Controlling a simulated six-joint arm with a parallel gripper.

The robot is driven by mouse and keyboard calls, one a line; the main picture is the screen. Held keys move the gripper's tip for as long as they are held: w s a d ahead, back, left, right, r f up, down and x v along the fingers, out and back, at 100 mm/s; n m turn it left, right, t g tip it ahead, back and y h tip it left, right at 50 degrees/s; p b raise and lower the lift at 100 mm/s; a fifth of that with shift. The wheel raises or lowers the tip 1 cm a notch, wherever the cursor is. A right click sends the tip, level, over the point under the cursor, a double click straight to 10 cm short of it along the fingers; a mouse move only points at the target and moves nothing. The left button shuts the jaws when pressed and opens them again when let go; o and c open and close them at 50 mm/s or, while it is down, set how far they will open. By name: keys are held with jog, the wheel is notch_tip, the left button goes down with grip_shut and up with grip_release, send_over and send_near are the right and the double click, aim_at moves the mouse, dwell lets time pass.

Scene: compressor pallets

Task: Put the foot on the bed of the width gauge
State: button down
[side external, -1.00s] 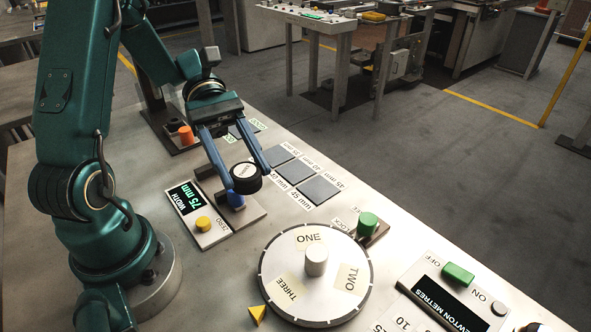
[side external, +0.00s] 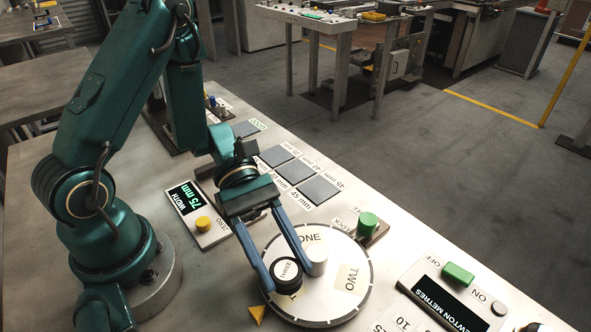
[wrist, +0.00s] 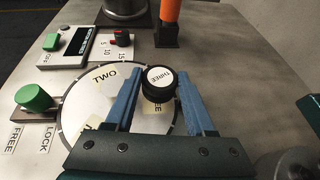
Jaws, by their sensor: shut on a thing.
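The turntable has a pale central knob (side external: 317,262) and a yellow pointer (side external: 257,314). A green lock knob (side external: 368,223) stands beside it. Grey pads (side external: 318,189) lie behind. A newton-metre panel (side external: 440,300) is at the right. In the wrist view, an orange-topped post (wrist: 169,22) stands beyond.

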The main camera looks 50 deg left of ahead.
jog(key=shift+f, duration=1.05)
jog(key=shift+f, duration=0.1)
jog(key=shift+f, duration=0.1)
jog(key=shift+c, duration=1.2)
grip_release()
